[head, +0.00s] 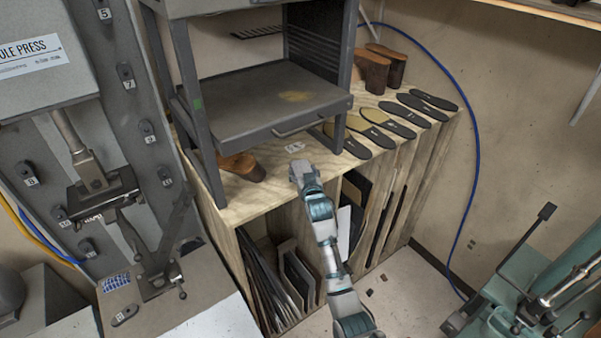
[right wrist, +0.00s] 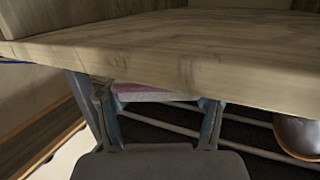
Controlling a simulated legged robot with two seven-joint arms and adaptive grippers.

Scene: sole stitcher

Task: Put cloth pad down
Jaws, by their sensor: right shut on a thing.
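In the head view my right gripper (head: 301,168) is over the front edge of the wooden bench (head: 262,197), just in front of the grey machine's tray. In the right wrist view its two fingers (right wrist: 161,108) are shut on a thin pink and whitish piece, which looks like the cloth pad (right wrist: 150,96). Part of the pad is hidden behind a wooden board edge (right wrist: 190,62). In the head view I cannot make out the pad in the fingers. I cannot tell whether it touches the wood. My left gripper is not in view.
A grey machine with a tray (head: 262,100) stands behind my right gripper. A brown shoe form (head: 243,167) is to its left. Boards (head: 268,285) stand in slots below the bench top.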

